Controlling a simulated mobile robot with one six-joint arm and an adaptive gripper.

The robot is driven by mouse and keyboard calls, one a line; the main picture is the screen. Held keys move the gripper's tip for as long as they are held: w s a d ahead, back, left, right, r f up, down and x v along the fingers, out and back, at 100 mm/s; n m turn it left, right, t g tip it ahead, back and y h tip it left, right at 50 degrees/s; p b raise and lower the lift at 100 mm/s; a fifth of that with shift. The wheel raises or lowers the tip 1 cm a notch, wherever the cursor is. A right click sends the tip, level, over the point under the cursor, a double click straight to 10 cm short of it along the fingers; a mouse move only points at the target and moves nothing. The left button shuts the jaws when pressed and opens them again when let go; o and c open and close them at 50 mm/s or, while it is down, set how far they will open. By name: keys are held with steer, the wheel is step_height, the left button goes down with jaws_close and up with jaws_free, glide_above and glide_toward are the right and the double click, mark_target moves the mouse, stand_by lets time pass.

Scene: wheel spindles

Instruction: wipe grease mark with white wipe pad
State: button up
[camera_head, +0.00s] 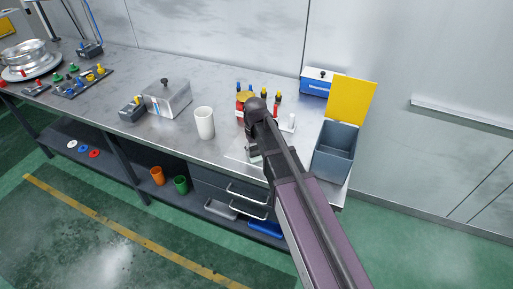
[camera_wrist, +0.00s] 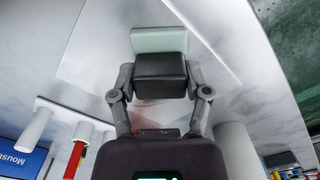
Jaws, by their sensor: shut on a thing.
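My gripper (camera_wrist: 160,82) is shut on the black block-shaped handle (camera_wrist: 160,70) of the white wipe pad. The pad's pale, slightly greenish edge (camera_wrist: 158,40) shows beyond the handle in the wrist view. In the head view my gripper (camera_head: 254,154) is low over the right part of the bench, mostly behind my arm. A flat pale plate (camera_wrist: 92,58) lies under the pad; whether they touch is unclear. A faint reddish tint shows between my fingers, but I cannot tell whether it is the grease mark. No other mark shows clearly.
A white cup (camera_head: 204,123) stands left of my gripper. A grey bin (camera_head: 333,150) with a raised yellow lid (camera_head: 351,100) stands to the right. Several coloured-handled tools and a blue box (camera_head: 317,82) are behind. A metal box (camera_head: 167,98) is farther left on the bench.

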steer(key=shift+s+a, duration=0.25)
steer(key=shift+s, duration=0.35)
steer(key=shift+s+a, duration=0.25)
steer(key=shift+s, duration=0.35)
steer(key=shift+r, duration=0.1)
steer(key=shift+r+p, duration=3)
steer(key=shift+p, duration=0.1)
step_height(320, 180, up, 3)
steer(key=p, duration=0.3)
steer(key=shift+w, duration=0.1)
